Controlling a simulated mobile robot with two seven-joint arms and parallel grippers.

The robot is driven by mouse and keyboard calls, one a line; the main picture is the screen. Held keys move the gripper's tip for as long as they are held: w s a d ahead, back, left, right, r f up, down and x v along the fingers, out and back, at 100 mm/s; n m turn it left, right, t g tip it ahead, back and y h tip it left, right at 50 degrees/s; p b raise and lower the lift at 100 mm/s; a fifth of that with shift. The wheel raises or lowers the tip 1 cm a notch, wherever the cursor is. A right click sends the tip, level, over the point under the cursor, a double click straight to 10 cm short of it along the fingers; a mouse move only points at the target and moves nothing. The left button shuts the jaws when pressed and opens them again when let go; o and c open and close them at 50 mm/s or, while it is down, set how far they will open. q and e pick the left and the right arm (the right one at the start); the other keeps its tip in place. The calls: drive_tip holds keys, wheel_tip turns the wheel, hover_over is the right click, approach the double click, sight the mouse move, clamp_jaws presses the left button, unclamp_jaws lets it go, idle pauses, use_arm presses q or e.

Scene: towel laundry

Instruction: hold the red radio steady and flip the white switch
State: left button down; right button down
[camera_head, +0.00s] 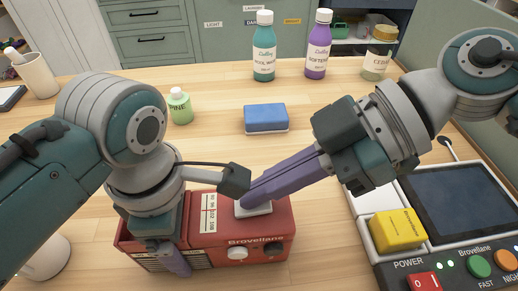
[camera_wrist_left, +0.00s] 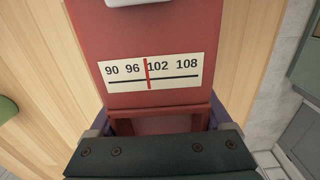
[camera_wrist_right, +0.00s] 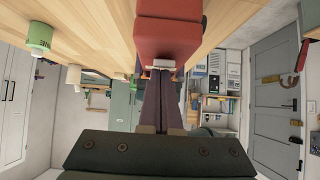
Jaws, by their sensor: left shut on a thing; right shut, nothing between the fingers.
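The red radio (camera_head: 270,220) stands on the wooden table, with a dial strip on its top and two knobs on its front. My left gripper (camera_head: 172,255) is shut on the radio's left part; the left wrist view shows its fingers on both sides of the radio (camera_wrist_left: 150,75). The white switch (camera_head: 255,209) is on the radio's top, partly hidden by the right fingers. My right gripper (camera_head: 246,200) is shut and empty, its purple fingertips at the switch. In the right wrist view the tips reach the white switch (camera_wrist_right: 164,63); I cannot tell whether they press it.
Several bottles stand at the back. A control panel (camera_head: 455,262) with a yellow box (camera_head: 397,231) is at right. A white cup (camera_head: 35,75) stands at far left.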

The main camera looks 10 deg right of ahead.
drive_tip(key=shift+d+f, duration=0.6)
drive_tip(key=shift+d, duration=0.3)
drive_tip(key=shift+s+d, duration=0.1)
drive_tip(key=shift+d, duration=0.05)
drive_tip(key=v, duration=0.9)
drive_tip(key=shift+w+r, duration=0.2)
drive_tip(key=shift+r, duration=0.4)
drive_tip(key=shift+s+a+r+y, duration=0.2)
drive_tip(key=shift+s+a+y, duration=0.15)
drive_tip(key=shift+y, duration=0.05)
